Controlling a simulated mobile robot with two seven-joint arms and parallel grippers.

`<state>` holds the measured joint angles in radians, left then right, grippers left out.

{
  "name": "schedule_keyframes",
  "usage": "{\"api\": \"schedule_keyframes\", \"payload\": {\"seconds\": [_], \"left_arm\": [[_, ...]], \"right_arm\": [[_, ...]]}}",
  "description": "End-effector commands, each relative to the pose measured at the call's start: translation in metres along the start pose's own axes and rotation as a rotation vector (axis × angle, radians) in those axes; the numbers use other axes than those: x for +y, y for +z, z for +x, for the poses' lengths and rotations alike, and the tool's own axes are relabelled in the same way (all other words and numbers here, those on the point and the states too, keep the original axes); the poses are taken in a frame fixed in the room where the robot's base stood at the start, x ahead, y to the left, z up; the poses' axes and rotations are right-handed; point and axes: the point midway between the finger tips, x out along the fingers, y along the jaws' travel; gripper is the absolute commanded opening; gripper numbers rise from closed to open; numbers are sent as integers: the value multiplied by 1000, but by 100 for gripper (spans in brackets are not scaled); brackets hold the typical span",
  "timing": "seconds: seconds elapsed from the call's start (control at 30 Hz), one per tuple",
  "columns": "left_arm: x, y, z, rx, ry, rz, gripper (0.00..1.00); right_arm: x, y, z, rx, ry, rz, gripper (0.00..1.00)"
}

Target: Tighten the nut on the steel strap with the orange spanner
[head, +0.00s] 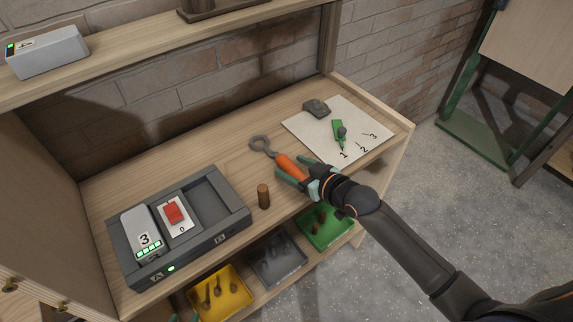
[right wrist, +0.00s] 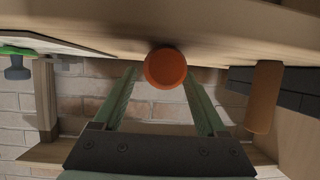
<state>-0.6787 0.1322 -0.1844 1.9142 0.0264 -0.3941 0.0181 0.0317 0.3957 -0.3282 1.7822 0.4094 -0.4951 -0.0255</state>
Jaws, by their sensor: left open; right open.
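The orange spanner (head: 288,166) lies on the wooden worktop, with its grey ring end pointing to the back left. My right gripper (head: 297,170) is open at the handle's near end, its teal fingers on either side of it. In the right wrist view the round orange handle end (right wrist: 165,68) shows between the tips of the open right gripper (right wrist: 162,95); I cannot tell whether they touch. Only teal tips of my left gripper (head: 172,318) show at the bottom edge, away from the spanner. I cannot make out the steel strap or its nut.
A brown peg (head: 263,196) stands left of the right gripper. A dark tray (head: 236,213) with a device and red switch lies left. A white plate (head: 302,127) with a green lever (head: 338,131) lies right. Yellow (head: 236,276), grey and green bins sit below.

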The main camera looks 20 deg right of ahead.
Motion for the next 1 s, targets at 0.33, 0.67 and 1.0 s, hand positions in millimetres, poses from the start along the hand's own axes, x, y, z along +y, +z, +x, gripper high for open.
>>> {"api": "schedule_keyframes", "payload": {"seconds": [0.33,0.67,1.0], "left_arm": [[0,1,0,0,0,-1,50],[0,1,0,0,0,-1,50],[0,1,0,0,0,-1,50]], "right_arm": [[-1,0,16,1,-1,0,74],[-1,0,15,1,0,0,46],[-1,0,15,0,0,0,8]]}}
